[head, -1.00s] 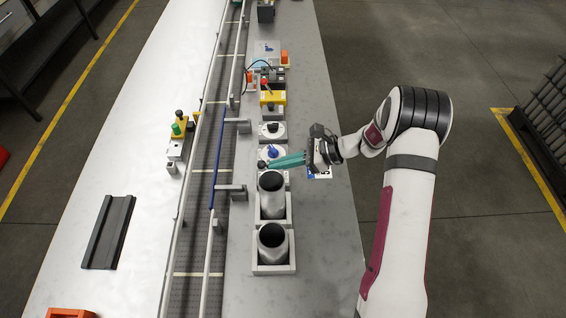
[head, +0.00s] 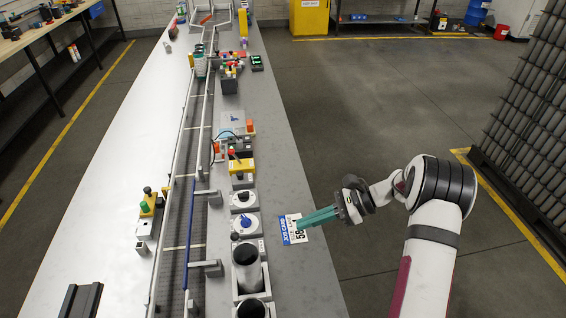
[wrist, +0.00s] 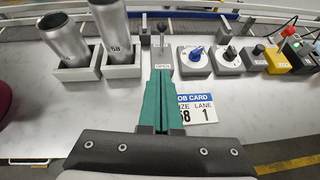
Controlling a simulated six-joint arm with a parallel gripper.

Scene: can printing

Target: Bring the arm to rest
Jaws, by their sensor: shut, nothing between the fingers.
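My gripper (head: 304,221) is shut and empty, with its teal fingers pressed together. In the head view it hangs over the right part of the bench, by the job card (head: 288,236). The wrist view shows the closed fingers (wrist: 161,75) pointing toward a small lever switch (wrist: 162,55), apart from it as far as I can tell. The job card (wrist: 198,108) lies flat to the right of the fingers and reads lane 1; its size number is partly covered.
Two metal cans (wrist: 64,38) (wrist: 112,30) stand in grey holders on the bench. Several control boxes, including a blue-knob dial (head: 246,222) and a yellow box (head: 240,165), line the conveyor (head: 195,215). The floor to the right is clear up to a dark rack (head: 525,150).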

